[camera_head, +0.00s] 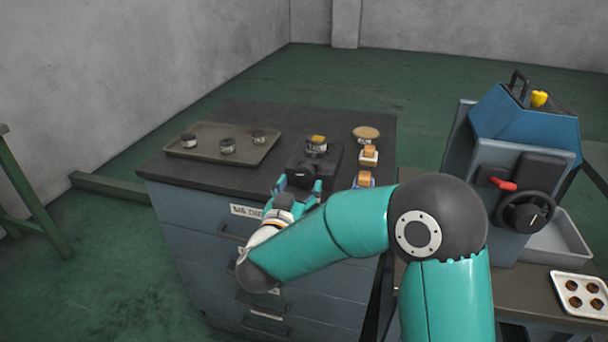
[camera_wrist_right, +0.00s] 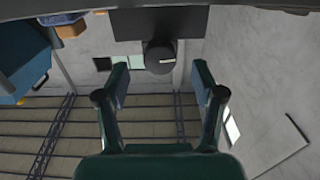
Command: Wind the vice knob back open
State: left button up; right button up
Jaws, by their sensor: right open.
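My right gripper (camera_head: 298,185) is open, with one finger on each side of the knob. In the right wrist view the knob (camera_wrist_right: 160,57), with a pale mark line, sits between the open fingertips (camera_wrist_right: 160,76), with gaps on both sides. Whether the fingers reach fully around it is unclear. My left gripper is not in view.
A tray (camera_head: 205,130) with three small round pieces lies on the cabinet's left. A round tan-topped piece (camera_head: 367,133) and two small orange-brown pieces stand right of the vice. A blue machine (camera_head: 525,135) with a red lever and handwheel stands at right, near a white tray (camera_head: 580,280).

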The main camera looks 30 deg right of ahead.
aim_at(304, 176)
jog(key=shift+x, duration=2.1)
jog(key=c, duration=1.1)
